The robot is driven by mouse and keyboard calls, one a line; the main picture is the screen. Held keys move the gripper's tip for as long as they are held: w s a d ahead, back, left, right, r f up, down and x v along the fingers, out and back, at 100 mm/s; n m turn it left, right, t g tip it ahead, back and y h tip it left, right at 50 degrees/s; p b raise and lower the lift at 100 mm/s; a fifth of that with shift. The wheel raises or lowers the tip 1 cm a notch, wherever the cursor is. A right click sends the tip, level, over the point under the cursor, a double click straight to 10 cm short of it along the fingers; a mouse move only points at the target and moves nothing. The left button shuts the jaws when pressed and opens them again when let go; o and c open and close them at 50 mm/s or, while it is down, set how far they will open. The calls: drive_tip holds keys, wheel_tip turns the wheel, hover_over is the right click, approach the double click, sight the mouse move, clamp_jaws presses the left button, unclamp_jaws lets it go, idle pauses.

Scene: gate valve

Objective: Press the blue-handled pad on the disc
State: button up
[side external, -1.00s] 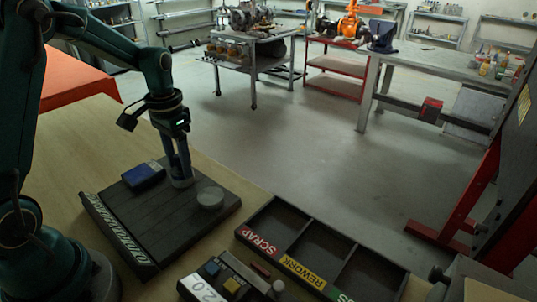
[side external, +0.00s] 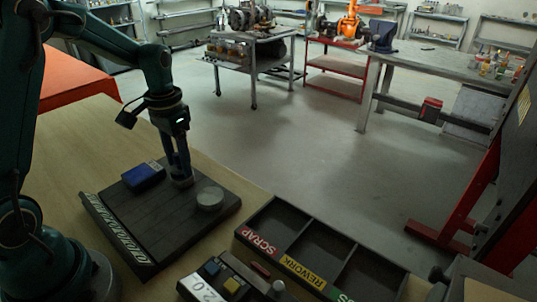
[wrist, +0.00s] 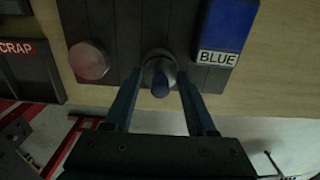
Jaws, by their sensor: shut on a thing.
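In the wrist view the two fingers (wrist: 160,77) flank the handle. The grey disc (side external: 210,198) lies on the board to the right of the pad, apart from it. In the wrist view the disc (wrist: 89,61) is left of the pad and has a pinkish tint.
A blue box (side external: 144,176), labelled BLUE in the wrist view (wrist: 224,35), sits on the board left of the pad. A compartment tray (side external: 315,250) with SCRAP and REWORK labels stands to the right. A button box (side external: 222,278) is in front. The disc's top is clear.

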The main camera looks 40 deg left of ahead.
drive_tip(key=shift+r, duration=3.25)
